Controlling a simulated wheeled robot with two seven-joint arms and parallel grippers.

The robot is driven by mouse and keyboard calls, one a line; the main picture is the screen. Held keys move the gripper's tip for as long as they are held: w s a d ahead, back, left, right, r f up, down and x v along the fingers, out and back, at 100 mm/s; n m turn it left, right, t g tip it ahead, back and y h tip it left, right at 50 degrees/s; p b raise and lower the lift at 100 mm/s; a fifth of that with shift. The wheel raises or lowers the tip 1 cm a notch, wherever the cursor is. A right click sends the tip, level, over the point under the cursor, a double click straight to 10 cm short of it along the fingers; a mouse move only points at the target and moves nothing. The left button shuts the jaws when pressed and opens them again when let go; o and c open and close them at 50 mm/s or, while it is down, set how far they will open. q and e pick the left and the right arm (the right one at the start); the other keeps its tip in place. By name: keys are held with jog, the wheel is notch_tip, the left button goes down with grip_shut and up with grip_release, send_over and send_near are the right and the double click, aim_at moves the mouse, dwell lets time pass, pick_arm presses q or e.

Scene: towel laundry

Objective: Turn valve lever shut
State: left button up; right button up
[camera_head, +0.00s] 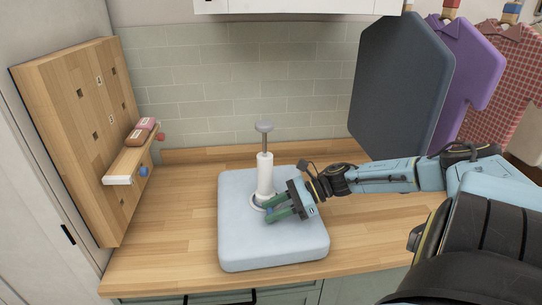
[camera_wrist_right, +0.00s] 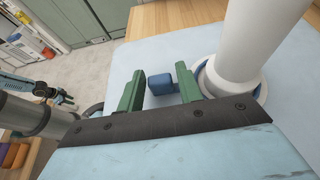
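The valve is a white upright pipe (camera_head: 265,177) with a grey knob on a thin rod on top, standing on a pale blue block (camera_head: 240,245). The pipe's foot, with a blue ring, shows in the right wrist view (camera_wrist_right: 252,40). A small blue lever end (camera_wrist_right: 160,84) sticks out low beside the pipe. My right gripper (camera_head: 272,206) is at the pipe's foot, with green fingers open. In the right wrist view its fingers (camera_wrist_right: 158,88) stand either side of the lever end, with gaps on both sides. The rest of the lever is hidden. My left gripper is not in view.
The block sits on a wooden counter (camera_head: 180,235). A wooden board (camera_head: 75,130) with a small shelf holding rolled towels (camera_head: 140,133) stands at left. A dark panel (camera_head: 398,90) and hanging shirts (camera_head: 465,65) are at right. The counter left of the block is clear.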

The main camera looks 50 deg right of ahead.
jog(key=p+v, duration=0.2)
jog(key=v, duration=0.4)
jog(key=shift+s+d+r, duration=0.15)
jog(key=shift+d, duration=0.15)
jog(key=shift+a, duration=0.1)
